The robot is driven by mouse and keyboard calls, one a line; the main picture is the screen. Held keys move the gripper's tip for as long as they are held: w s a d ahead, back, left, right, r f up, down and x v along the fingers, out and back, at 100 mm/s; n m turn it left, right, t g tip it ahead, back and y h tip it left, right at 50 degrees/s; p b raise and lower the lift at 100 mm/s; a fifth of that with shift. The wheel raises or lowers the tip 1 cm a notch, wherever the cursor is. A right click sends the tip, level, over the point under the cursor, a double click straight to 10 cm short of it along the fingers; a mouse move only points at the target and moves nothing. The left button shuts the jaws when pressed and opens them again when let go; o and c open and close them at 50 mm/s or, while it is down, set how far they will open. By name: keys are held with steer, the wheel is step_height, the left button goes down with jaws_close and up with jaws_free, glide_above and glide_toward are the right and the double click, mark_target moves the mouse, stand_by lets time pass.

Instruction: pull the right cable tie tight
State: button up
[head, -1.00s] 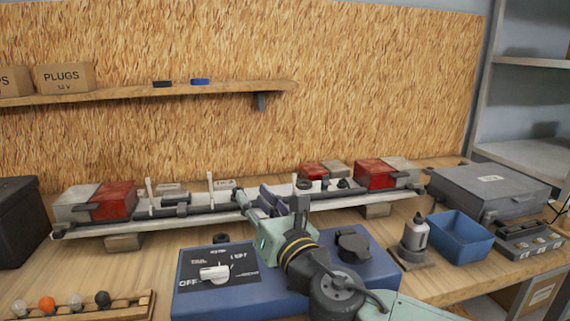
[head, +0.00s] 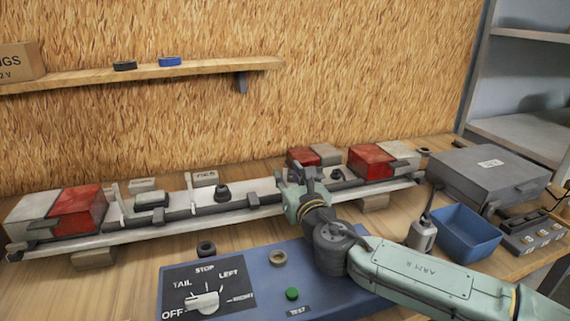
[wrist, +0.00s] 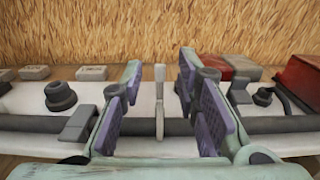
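A pale upright cable tie tail (wrist: 160,88) stands between my gripper's fingers in the wrist view, with its lower part in front of the dark cable (wrist: 140,127). My gripper (wrist: 165,100) is open, one purple-padded finger on each side, with a visible gap to the tail on both sides. In the head view my gripper (head: 300,178) is at the light bar, right of its middle, and hides this tie. Two other pale tie tails stand farther left on the bar, one left (head: 117,197) and one nearer the middle (head: 189,188).
The white light bar (head: 240,211) rests on wooden blocks, with red-and-white lamps (head: 372,160) at its ends. Grey clips (wrist: 78,123) flank my fingers. A blue switch box (head: 250,265) lies in front; a blue bin (head: 465,232) and grey case (head: 488,172) stand right.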

steer(key=shift+x, duration=1.35)
steer(key=shift+c, duration=0.3)
jaws_close()
